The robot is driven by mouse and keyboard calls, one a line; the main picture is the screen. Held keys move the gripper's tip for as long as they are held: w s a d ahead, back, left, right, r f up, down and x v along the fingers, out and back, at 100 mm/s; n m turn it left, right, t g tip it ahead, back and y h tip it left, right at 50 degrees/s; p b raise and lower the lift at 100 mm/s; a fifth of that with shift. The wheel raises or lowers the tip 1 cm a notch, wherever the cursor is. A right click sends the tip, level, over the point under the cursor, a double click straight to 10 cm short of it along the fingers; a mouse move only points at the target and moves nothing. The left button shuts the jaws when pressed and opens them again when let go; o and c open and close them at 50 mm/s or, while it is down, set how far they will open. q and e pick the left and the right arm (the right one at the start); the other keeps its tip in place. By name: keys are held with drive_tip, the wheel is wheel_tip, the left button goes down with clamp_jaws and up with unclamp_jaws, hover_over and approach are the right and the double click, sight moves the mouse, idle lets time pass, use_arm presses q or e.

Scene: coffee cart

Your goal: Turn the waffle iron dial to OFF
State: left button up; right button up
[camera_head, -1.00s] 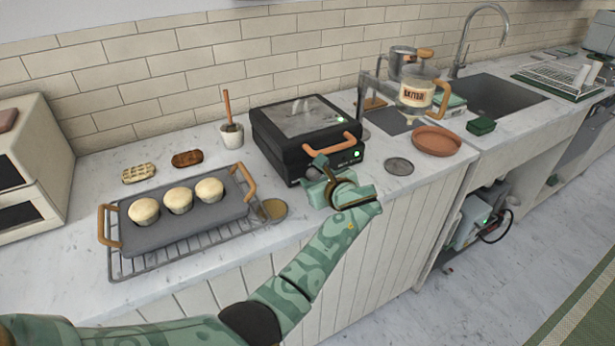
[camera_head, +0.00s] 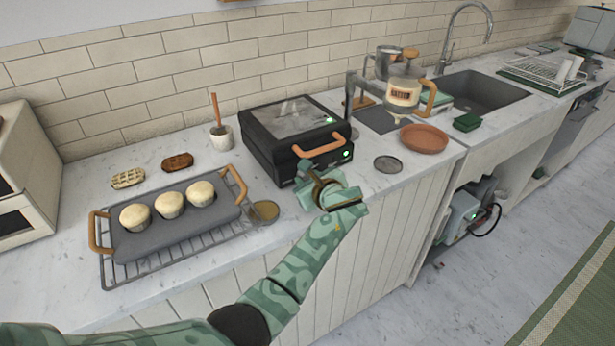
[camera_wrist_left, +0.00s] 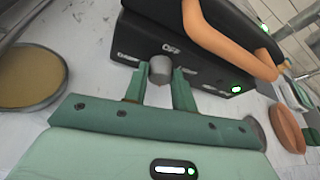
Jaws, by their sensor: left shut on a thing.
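The black waffle iron (camera_head: 262,143) stands on the counter with its lid down and an orange-brown handle (camera_head: 322,146) at the front. A green light glows on its front. In the left wrist view, the grey round dial (camera_wrist_left: 160,69) sits on the front panel, just below the word OFF. My left gripper (camera_wrist_left: 159,80) is shut on the dial, with one green finger on each side. In the head view my left gripper (camera_head: 305,175) is at the iron's front, hiding the dial. I cannot read the dial's pointer. My right gripper is not in view.
A rack (camera_head: 182,264) with a grey tray of muffins is to the left. A round brown-topped dish (camera_head: 265,211) lies near my gripper. A dark disc (camera_head: 388,165), a terracotta plate (camera_head: 425,138) and a batter jug (camera_head: 402,92) are to the right.

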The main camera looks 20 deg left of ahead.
use_arm(q)
drive_tip(key=shift+s+a+n+t+p, duration=0.1)
drive_tip(key=shift+n+t+p, duration=0.55)
drive_tip(key=shift+n, duration=0.35)
drive_tip(key=shift+f+n+t+h, duration=0.2)
drive_tip(key=shift+n+t+h, duration=0.3)
drive_tip(key=shift+n, duration=0.5)
drive_tip(key=o, duration=1)
drive_tip(key=shift+r, duration=0.1)
